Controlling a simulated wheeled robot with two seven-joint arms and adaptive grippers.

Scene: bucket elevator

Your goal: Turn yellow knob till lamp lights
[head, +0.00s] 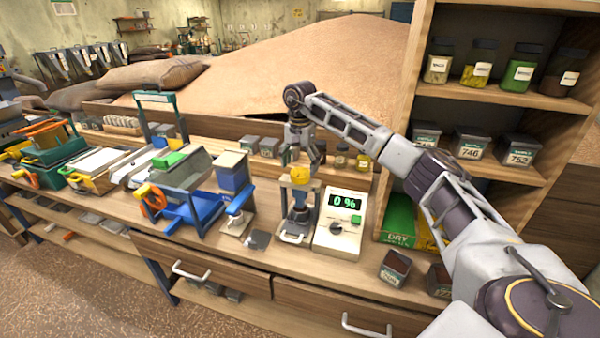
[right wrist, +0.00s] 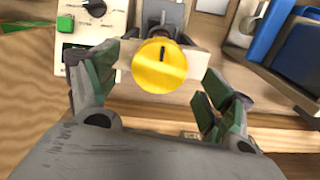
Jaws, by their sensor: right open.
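The yellow knob (head: 300,174) sits on top of a small stand-like device on the bench, left of the white meter (head: 341,222). The meter's green display reads "0 %". In the right wrist view the knob (right wrist: 159,66) is a round yellow disc with a dark line mark pointing up. My right gripper (head: 302,158) is above the knob in the head view, pointing down. In the right wrist view its green-padded fingers (right wrist: 158,88) are open, one on each side of the knob and apart from it. No lit lamp can be made out. My left gripper is not in view.
A blue machine with an orange wheel (head: 152,203) stands to the left. A wooden shelf (head: 487,97) with jars and tins rises at the right. Small tins (head: 395,268) stand at the front edge. A big grain heap (head: 300,65) lies behind the bench.

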